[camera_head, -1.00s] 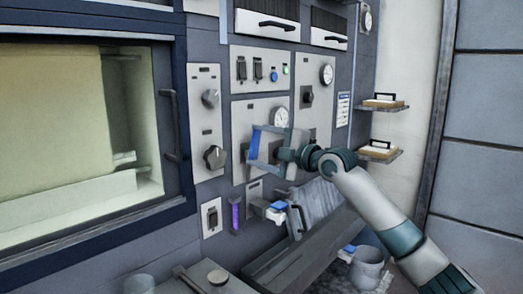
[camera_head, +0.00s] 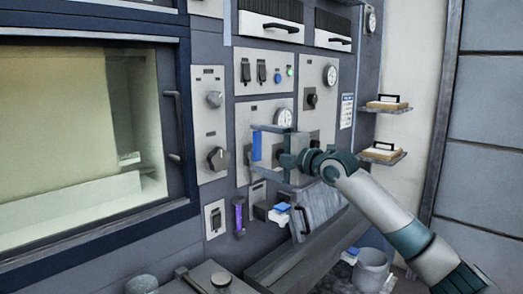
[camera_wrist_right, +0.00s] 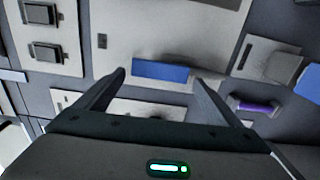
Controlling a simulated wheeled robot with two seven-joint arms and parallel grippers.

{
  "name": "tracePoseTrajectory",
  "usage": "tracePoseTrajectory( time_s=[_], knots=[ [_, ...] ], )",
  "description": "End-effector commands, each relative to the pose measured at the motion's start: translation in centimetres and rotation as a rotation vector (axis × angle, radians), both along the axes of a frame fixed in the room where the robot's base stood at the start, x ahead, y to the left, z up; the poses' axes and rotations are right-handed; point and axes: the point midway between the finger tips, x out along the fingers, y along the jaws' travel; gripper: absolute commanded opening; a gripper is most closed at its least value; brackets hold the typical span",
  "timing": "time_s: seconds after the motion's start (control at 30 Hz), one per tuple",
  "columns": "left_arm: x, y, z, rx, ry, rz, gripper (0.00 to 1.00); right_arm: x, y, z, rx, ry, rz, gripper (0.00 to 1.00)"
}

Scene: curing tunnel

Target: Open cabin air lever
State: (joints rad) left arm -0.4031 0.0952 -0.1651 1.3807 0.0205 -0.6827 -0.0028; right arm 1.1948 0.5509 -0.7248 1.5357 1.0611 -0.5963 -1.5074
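A blue handle (camera_head: 257,146) stands on the light grey panel under a round gauge; I take it for the cabin air lever, though no label is readable. My right gripper (camera_head: 254,155) is open in front of this panel, one finger above and one below the handle. In the right wrist view the blue handle (camera_wrist_right: 160,70) lies between the two spread fingertips (camera_wrist_right: 158,80), with no clear contact. How far the fingers are from the panel is hard to tell. The handle's mount is partly hidden by the gripper. My left gripper is not in view.
A purple tube (camera_head: 239,216) and a rocker switch (camera_head: 215,219) sit below left. Knobs (camera_head: 217,158) are on the left panel. Shelves (camera_head: 383,155) are at the right, a bucket (camera_head: 371,268) below.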

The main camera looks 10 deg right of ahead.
Motion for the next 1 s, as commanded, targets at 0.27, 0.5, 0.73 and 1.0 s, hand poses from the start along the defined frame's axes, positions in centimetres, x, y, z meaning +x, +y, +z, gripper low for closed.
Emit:
tracePoseTrajectory(
  time_s=[0.27,0.5,0.73,1.0],
  knots=[
    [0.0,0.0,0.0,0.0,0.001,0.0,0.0,0.0,-0.1,0.1,0.003,0.0,-0.001,0.88],
    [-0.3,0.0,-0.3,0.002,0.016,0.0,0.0,-0.7,-0.8,0.0,0.002,-0.001,-0.002,0.88],
    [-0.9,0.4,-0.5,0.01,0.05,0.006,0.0,-3.1,-2.7,-0.1,0.0,-0.002,-0.003,0.88],
    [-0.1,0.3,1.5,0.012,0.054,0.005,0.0,-7.4,-5.9,-0.2,0.0,0.0,-0.002,0.88]
  ],
)
